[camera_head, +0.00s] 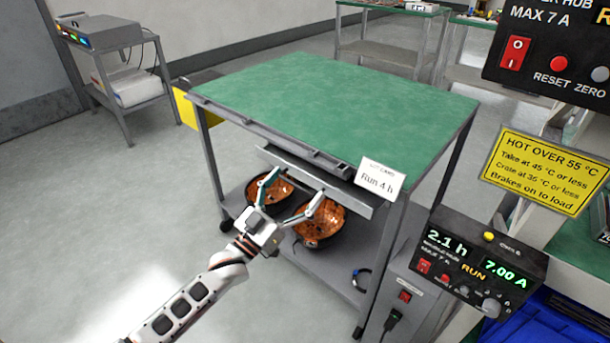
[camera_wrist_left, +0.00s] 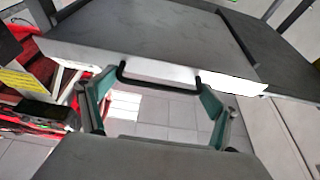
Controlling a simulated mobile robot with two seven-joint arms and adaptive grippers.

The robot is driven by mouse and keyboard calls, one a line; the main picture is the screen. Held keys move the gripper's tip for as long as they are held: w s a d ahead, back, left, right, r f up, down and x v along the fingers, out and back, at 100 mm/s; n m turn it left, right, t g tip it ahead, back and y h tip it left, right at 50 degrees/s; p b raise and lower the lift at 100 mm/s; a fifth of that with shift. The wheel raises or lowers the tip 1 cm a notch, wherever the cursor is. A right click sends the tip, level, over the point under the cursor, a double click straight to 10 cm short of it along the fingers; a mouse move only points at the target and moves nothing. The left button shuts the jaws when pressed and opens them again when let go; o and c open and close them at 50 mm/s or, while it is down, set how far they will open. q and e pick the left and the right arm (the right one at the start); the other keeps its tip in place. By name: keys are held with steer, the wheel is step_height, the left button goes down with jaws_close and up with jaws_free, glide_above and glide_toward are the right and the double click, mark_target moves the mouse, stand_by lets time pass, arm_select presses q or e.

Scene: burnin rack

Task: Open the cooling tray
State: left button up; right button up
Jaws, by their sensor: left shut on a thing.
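The cooling tray (camera_head: 352,198) is a grey drawer with a long, pale front under the green-topped bench (camera_head: 345,105). Its front shows below the bench's front edge; how far out it stands I cannot tell. In the left wrist view the tray front (camera_wrist_left: 225,78) is a light strip with a black bar handle (camera_wrist_left: 160,82). My left gripper (camera_head: 297,183) is at the tray front, and its two fingers (camera_wrist_left: 158,95) are at the two ends of the handle, shut on it. The fingers hide the handle in the head view. My right gripper is not in view.
Two dark bowls with copper-coloured contents (camera_head: 320,222) stand on the lower shelf (camera_head: 320,262), below the tray. A white card (camera_head: 380,179) hangs at the bench's front corner. A control box (camera_head: 478,262) and a yellow warning sign (camera_head: 545,172) are at right. Floor at left is clear.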

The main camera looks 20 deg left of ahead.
arm_select(q)
steer(key=s+a+p, duration=0.2)
steer(key=s+a, duration=0.1)
steer(key=s, duration=0.5)
steer(key=s+a+p, duration=0.2)
steer(key=s+a, duration=0.1)
steer(key=s, duration=0.6)
steer(key=shift+s+p, duration=0.25)
steer(key=shift+p, duration=0.1)
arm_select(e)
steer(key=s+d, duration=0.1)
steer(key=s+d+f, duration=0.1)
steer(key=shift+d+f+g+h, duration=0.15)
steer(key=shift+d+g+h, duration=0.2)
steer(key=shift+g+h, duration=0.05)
arm_select(q)
steer(key=shift+f, duration=0.1)
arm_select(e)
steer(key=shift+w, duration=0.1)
arm_select(q)
steer(key=o, duration=1.3)
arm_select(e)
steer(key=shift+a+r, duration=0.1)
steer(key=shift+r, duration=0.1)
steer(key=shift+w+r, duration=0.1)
